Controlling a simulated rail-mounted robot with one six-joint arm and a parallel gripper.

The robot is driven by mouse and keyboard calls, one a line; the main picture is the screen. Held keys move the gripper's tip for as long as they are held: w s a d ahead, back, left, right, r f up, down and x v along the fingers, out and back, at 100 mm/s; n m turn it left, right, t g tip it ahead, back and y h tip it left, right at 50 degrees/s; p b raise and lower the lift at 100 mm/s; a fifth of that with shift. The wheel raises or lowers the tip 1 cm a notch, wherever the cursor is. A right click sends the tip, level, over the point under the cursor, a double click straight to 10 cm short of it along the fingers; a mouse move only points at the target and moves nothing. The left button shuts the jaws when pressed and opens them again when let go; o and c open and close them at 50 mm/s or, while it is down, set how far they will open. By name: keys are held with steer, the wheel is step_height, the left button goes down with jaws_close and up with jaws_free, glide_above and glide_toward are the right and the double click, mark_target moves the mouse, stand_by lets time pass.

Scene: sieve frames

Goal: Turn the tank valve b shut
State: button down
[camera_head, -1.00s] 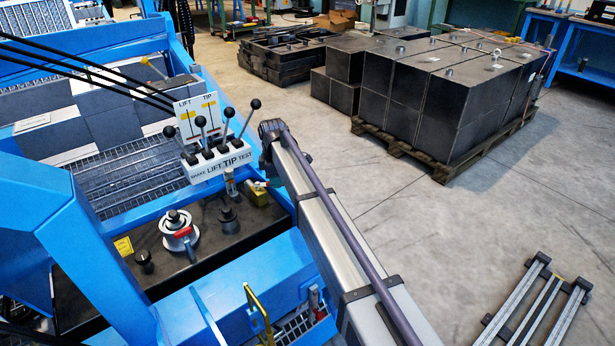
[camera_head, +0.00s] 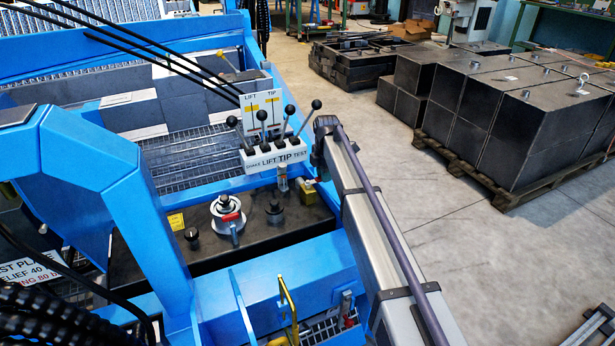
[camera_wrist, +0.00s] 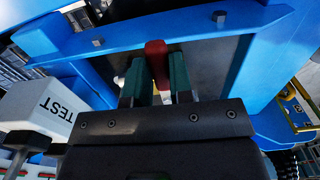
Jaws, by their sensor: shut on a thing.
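A red valve lever (camera_wrist: 157,62) stands between the two green finger pads of my gripper (camera_wrist: 156,82) in the wrist view. The gripper is shut on this lever. In the head view, a brass valve body (camera_head: 307,191) sits at the right end of the dark tank top (camera_head: 150,250), beside my arm. My gripper is mostly hidden behind the arm there. No letter marking the valve is readable.
A lever block marked LIFT TIP TEST (camera_head: 275,156) stands close to the left of my arm; its TEST end (camera_wrist: 50,108) shows in the wrist view. A white filler with a red handle (camera_head: 228,217) is on the tank. Dark blocks on a pallet (camera_head: 500,115) stand right; the floor between is clear.

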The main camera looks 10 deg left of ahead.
stand_by(0.3)
steer(key=c, duration=1)
jaws_free()
steer(key=shift+r, duration=0.1)
step_height(320, 180, up, 11)
steer(key=p, duration=1.1)
steer(key=shift+f, duration=0.2)
